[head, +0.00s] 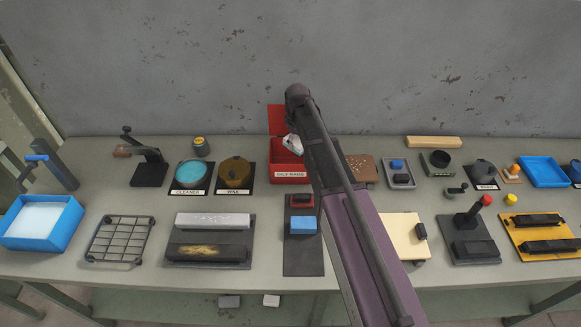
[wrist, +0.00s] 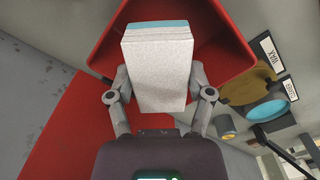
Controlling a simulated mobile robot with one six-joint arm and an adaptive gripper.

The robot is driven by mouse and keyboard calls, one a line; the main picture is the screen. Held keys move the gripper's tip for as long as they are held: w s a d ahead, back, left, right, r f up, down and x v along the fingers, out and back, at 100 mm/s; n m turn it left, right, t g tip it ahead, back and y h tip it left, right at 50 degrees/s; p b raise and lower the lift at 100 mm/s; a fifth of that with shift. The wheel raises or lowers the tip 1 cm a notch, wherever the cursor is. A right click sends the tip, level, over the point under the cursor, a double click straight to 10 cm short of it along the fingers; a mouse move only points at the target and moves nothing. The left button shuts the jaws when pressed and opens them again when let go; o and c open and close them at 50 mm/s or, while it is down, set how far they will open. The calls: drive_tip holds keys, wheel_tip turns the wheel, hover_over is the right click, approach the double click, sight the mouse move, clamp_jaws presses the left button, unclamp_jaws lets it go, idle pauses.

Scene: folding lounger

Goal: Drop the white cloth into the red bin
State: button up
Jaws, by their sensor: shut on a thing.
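The red bin (head: 279,168) stands at the back middle of the bench with its lid (head: 275,117) raised behind it. In the wrist view its open mouth shows behind the cloth, with the bin wall (wrist: 100,48) around it. The white cloth (wrist: 157,75) looks like a folded block with a teal strip at its far end. My gripper (wrist: 158,88) is shut on it, one finger at each side. In the head view the cloth (head: 293,143) shows small at the bin's opening, and my arm hides most of the gripper. The exact height of the cloth over the rim is unclear.
The cleaner dish (head: 193,173) and wax dish (head: 234,174) stand left of the bin. A brown board (head: 360,168) is to its right, partly behind my arm. A blue block (head: 303,225) lies on a dark mat in front. The grey wall rises behind the bench.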

drive_tip(key=shift+f+b, duration=0.65)
drive_tip(key=shift+f, duration=0.3)
drive_tip(key=o, duration=1)
drive_tip(key=shift+r, duration=0.15)
